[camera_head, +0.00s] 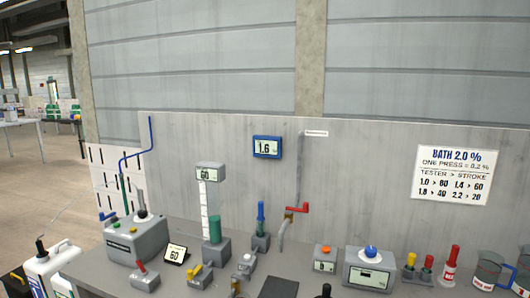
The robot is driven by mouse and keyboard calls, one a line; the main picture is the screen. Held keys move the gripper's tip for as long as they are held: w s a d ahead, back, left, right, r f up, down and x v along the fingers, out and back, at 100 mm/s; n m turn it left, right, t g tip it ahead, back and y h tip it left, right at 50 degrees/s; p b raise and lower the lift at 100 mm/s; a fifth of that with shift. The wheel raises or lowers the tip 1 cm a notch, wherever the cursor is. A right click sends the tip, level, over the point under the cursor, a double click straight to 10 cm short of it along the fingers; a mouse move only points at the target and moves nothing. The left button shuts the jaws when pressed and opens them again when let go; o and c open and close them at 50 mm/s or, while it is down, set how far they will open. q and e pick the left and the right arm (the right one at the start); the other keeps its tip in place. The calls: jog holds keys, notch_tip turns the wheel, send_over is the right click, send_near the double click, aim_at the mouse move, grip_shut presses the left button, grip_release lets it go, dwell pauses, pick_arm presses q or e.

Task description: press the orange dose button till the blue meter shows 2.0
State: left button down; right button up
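The blue meter (267,147) hangs on the grey back panel and its display reads 1.6. The orange dose button (326,250) sits on top of a small grey box (325,266) on the bench, right of centre. The box has a small label or display on its front, too small to read. The button looks raised, and nothing touches it. Neither of my grippers shows in the head view.
A grey box with a blue knob (370,252) stands right of the button box. A red-handled tap (297,209) is behind it to the left. A wall sign (453,175) reads "BATH 2.0 %" and "ONE PRESS = 0.2 %". A dark plate (279,287) lies in front.

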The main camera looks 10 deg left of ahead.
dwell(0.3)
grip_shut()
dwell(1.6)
